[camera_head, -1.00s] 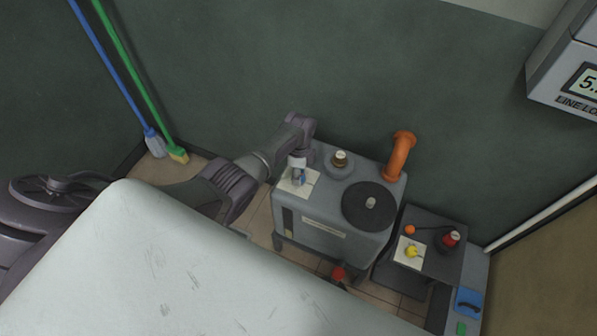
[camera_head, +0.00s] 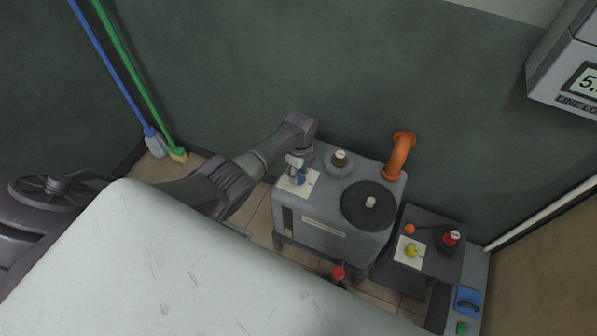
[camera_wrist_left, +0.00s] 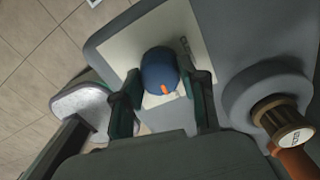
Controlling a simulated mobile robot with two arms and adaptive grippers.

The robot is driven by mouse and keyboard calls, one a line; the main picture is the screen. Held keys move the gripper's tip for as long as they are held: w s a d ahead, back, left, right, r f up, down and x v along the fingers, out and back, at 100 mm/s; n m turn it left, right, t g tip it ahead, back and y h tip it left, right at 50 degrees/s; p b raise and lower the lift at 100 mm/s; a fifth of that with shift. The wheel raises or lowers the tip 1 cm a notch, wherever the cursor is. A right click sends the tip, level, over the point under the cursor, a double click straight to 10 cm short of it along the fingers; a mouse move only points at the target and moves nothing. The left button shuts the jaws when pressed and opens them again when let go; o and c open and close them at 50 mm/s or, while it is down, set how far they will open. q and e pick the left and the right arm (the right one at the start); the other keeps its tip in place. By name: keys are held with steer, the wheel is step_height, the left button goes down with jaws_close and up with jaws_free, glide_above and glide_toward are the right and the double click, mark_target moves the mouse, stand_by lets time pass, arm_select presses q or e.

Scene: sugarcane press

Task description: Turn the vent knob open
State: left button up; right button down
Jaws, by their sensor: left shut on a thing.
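The blue vent knob (camera_wrist_left: 159,72) with an orange mark sits on a pale square plate (camera_wrist_left: 117,47) on top of the grey machine. In the wrist view my left gripper (camera_wrist_left: 162,88) has one finger on each side of the knob and is shut on it. In the head view the left gripper (camera_head: 297,165) reaches down over the plate (camera_head: 299,188) at the machine's left end, and the knob (camera_head: 301,178) shows partly below it. The orange mark points toward the lower right in the wrist view. My right gripper is not in view.
The grey machine (camera_head: 325,218) also carries a brass-coloured cap (camera_head: 340,158), a round black lid (camera_head: 368,206) and an orange pipe (camera_head: 400,155). A small stand to the right holds a yellow knob (camera_head: 411,251) and a red knob (camera_head: 450,239). A large white surface (camera_head: 190,270) fills the foreground.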

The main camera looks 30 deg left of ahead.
mark_target(300, 172)
arm_select(q)
steer(key=o, duration=1.1)
steer(key=shift+o, duration=0.2)
step_height(300, 172, up, 12)
steer(key=shift+w, duration=0.3)
